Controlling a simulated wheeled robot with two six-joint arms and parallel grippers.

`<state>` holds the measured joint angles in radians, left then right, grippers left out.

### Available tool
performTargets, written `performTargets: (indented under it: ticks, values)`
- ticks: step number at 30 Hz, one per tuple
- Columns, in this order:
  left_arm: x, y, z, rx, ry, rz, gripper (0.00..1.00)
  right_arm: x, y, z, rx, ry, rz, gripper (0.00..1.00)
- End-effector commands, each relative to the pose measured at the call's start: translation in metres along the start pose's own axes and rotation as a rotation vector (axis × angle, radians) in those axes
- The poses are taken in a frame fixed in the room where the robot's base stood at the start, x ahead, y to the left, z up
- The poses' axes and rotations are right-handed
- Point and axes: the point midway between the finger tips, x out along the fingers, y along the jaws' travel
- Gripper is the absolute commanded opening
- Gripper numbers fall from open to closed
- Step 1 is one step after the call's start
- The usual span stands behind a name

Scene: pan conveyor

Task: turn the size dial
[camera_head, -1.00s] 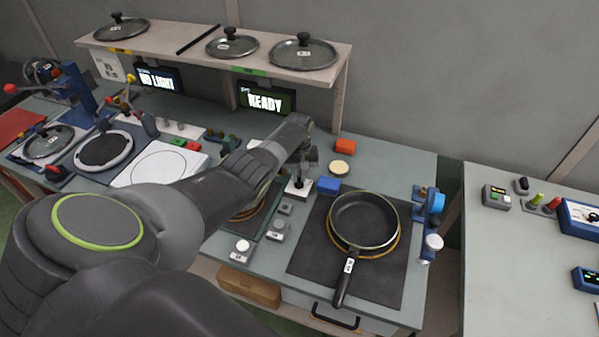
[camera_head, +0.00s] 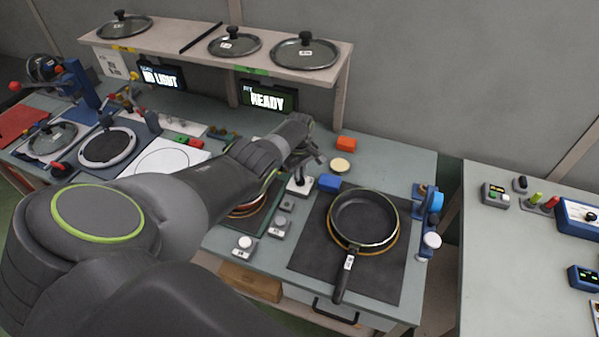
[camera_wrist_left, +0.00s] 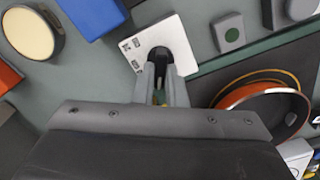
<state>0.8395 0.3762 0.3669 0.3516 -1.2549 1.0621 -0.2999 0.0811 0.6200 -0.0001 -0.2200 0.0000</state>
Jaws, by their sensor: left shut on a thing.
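The size dial is a white plate (camera_head: 299,188) with a dark knob, on the counter left of the blue block. In the left wrist view the plate (camera_wrist_left: 178,30) shows printed marks, and the black knob (camera_wrist_left: 160,58) stands on it. My left gripper (camera_head: 301,172) reaches down over the dial. In the left wrist view its fingers (camera_wrist_left: 161,80) are closed on the knob, hiding part of it. The knob's pointer setting cannot be read. My right gripper is not in view.
A blue block (camera_head: 329,183), a cream disc (camera_head: 340,166) and an orange block (camera_head: 346,144) lie close by. A frying pan (camera_head: 364,220) sits on a dark mat to the right. Small button boxes (camera_head: 245,245) stand in front. A shelf with lids (camera_head: 305,52) is behind.

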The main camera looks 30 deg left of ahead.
Motion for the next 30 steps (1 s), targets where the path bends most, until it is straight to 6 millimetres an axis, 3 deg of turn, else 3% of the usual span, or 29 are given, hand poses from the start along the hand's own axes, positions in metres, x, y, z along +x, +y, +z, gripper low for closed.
performTargets:
  ticks: [13,14,18,30]
  values:
    - [-0.0020,0.0014,-0.0019,-0.008,0.005,0.004,0.00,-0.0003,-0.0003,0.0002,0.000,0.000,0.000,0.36]
    - [-0.0021,0.0014,-0.0019,-0.008,0.005,0.004,0.15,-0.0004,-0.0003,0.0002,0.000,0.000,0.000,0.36]
    - [-0.0016,0.0010,-0.0014,-0.008,0.004,0.003,0.33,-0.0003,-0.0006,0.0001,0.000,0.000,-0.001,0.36]
    - [-0.0080,0.0005,-0.0007,-0.008,0.002,0.002,0.33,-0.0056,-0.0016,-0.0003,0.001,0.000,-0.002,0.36]
